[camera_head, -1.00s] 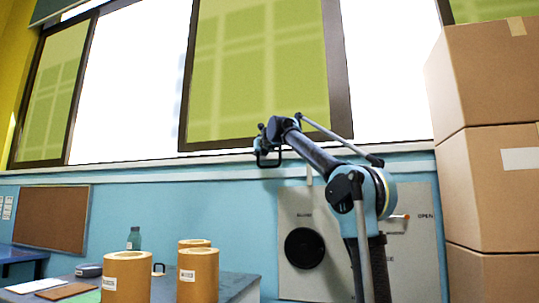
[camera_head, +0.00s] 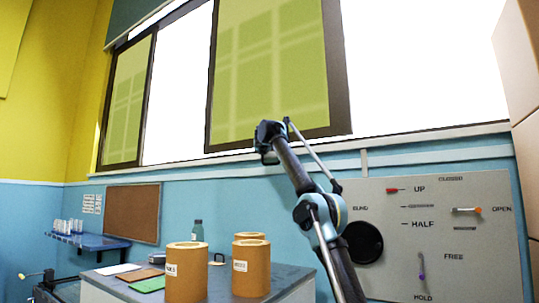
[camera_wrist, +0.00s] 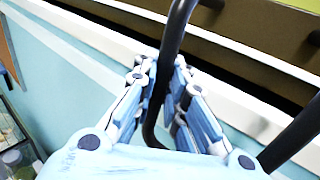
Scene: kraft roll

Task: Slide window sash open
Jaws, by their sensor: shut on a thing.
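The window sash (camera_head: 270,80) is a green-tinted pane in a dark frame, with bright gaps on both sides. My gripper (camera_head: 270,142) is at the sash's lower edge, left of its lower right corner. In the wrist view my gripper (camera_wrist: 158,100) is closed around a dark curved bar (camera_wrist: 172,45), which looks like a sash handle. A second dark bar (camera_wrist: 295,140) shows at the lower right. The sash's dark lower frame (camera_wrist: 240,40) lies beyond the fingers.
Another green pane (camera_head: 128,105) stands at the left. Below the sill are a grey panel with levers (camera_head: 440,250), a corkboard (camera_head: 132,212) and a counter with brown rolls (camera_head: 187,272) (camera_head: 251,270). Stacked cardboard boxes (camera_head: 525,140) edge in at the right.

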